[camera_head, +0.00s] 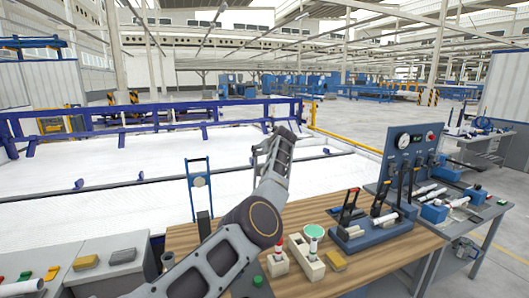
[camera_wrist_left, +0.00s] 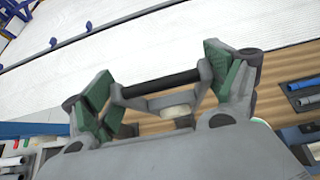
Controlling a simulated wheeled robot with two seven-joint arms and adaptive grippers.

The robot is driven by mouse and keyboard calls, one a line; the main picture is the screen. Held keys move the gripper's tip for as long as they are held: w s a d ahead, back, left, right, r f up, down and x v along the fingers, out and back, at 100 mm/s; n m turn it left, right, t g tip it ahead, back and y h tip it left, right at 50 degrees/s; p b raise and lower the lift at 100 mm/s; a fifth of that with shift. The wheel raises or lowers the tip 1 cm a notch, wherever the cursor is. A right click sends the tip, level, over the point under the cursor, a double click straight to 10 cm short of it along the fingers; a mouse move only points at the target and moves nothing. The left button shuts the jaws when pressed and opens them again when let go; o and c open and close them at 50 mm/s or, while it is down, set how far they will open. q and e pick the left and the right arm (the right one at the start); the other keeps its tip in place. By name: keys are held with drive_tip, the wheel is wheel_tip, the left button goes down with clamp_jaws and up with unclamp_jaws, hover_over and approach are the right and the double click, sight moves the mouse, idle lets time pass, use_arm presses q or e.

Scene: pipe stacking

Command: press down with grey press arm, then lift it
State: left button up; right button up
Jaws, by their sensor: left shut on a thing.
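My left gripper (camera_head: 278,146) reaches over the far side of the wooden table in the head view. In the left wrist view its green-padded fingers (camera_wrist_left: 160,82) are shut on the grey press arm (camera_wrist_left: 207,82), one at each side of the black crossbar (camera_wrist_left: 160,83). A pale round disc (camera_wrist_left: 178,111) shows below the bar. In the head view the gripper and my forearm hide most of the press arm. Whether the disc touches anything beneath cannot be told. My right gripper is not in view.
On the wooden table (camera_head: 400,252) stand a blue frame with a round disc (camera_head: 198,182), a cream block with a green-topped piece (camera_head: 314,233), and a blue lever stand (camera_head: 372,236). A blue gauge panel (camera_head: 412,145) rises at right. The table's front right is clear.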

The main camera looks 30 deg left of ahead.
use_arm(q)
drive_tip(key=shift+a+r, duration=0.2)
drive_tip(key=shift+r, duration=0.4)
drive_tip(key=o, duration=1.1)
drive_tip(key=shift+o, duration=0.6)
drive_tip(key=shift+w+f, duration=0.25)
drive_tip(key=shift+f, duration=0.25)
drive_tip(key=shift+s+d+r, duration=0.1)
drive_tip(key=shift+s+d, duration=0.05)
drive_tip(key=shift+s, duration=0.05)
drive_tip(key=shift+d, duration=0.15)
drive_tip(key=v, duration=1.1)
drive_tip(key=shift+s, duration=0.1)
